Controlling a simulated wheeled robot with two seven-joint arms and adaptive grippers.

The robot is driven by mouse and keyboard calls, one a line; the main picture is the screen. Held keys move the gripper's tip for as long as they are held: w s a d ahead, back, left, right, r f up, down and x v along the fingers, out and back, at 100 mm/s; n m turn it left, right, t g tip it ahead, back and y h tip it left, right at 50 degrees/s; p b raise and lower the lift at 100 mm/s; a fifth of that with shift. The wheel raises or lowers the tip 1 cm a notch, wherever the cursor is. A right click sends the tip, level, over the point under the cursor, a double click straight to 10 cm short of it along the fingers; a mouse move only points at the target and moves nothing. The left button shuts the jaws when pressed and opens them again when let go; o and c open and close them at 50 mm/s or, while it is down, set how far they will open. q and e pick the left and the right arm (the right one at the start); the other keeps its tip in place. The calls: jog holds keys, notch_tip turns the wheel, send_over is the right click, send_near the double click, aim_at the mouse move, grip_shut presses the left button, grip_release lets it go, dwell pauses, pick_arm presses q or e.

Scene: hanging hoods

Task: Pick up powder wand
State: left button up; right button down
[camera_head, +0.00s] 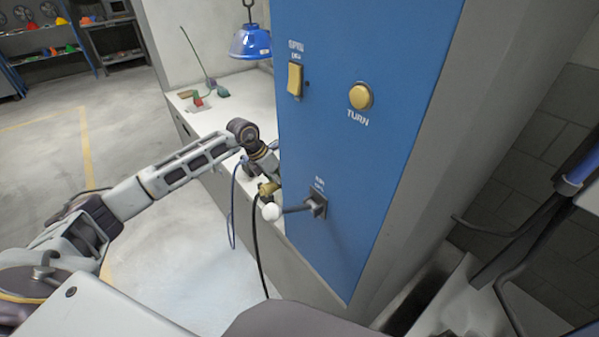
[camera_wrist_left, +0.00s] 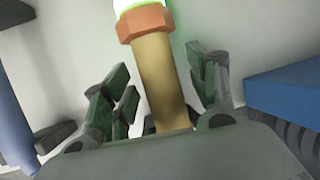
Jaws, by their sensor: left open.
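In the left wrist view a tan, brass-coloured tube with a copper hexagonal collar and a pale, green-lit end, apparently the powder wand (camera_wrist_left: 163,85), stands between the fingers of my left gripper (camera_wrist_left: 160,72). The fingers are open, one on each side, with visible gaps to the tube. In the head view my left gripper (camera_head: 263,170) is at the left edge of the blue panel, by a small brass-coloured piece (camera_head: 268,188). My arm and gripper hide much of it there. My right gripper is not in view.
A black cable (camera_head: 260,245) hangs below my gripper. Behind are a pale bench (camera_head: 240,100) and a hanging blue lamp (camera_head: 250,42). Open floor lies left.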

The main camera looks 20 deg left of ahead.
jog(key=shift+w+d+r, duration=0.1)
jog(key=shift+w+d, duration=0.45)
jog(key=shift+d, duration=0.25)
